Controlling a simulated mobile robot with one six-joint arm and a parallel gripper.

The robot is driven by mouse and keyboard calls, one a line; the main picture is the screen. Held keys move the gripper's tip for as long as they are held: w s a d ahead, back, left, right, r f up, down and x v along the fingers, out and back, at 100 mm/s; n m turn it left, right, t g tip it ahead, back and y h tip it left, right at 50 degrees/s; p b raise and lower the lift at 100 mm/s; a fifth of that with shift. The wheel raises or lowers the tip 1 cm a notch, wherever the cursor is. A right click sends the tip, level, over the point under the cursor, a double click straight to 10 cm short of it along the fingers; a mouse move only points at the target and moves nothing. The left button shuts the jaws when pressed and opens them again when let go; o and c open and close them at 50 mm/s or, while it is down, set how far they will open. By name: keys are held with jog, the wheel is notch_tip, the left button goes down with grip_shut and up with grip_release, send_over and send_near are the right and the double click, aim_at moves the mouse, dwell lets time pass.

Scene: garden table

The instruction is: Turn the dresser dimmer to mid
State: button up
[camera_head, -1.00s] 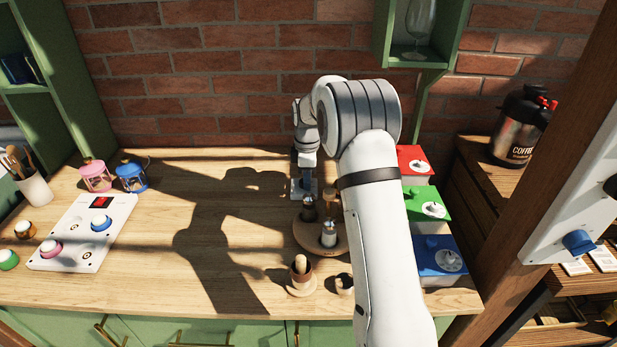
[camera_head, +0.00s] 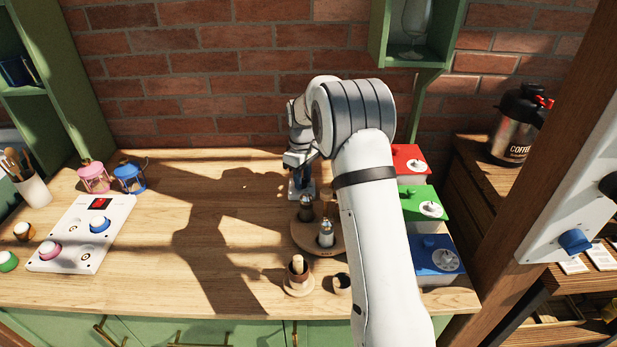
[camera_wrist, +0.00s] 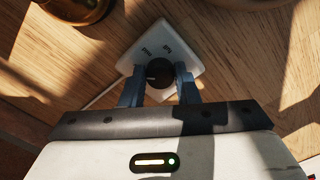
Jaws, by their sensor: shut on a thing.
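The dimmer is a white plate (camera_wrist: 185,45) with a round black knob (camera_wrist: 160,73) and dark marks on its far part, seen in the wrist view. A white line shows on the left part of the knob. My gripper (camera_wrist: 160,85) has its two blue fingers on either side of the knob and is shut on it. In the head view, a bit of the dimmer plate (camera_head: 293,190) shows on the table behind the wooden tray. My gripper (camera_head: 304,180) is over it there, and the knob is hidden.
A round wooden tray (camera_head: 309,245) with two grinders stands just in front of the dimmer. Red (camera_head: 410,162), green (camera_head: 425,203) and blue boxes (camera_head: 437,257) stand to the right of my arm. The table's middle left is clear.

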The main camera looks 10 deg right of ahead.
jog(key=m, duration=0.6)
jog(key=shift+a, duration=0.25)
jog(key=m, duration=0.5)
jog(key=shift+w+m, duration=0.1)
jog(key=shift+m, duration=0.3)
jog(key=shift+d+r, duration=0.1)
jog(key=o, duration=1)
notch_tip(320, 180, up, 8)
jog(key=shift+f, duration=0.2)
jog(key=shift+r, duration=0.1)
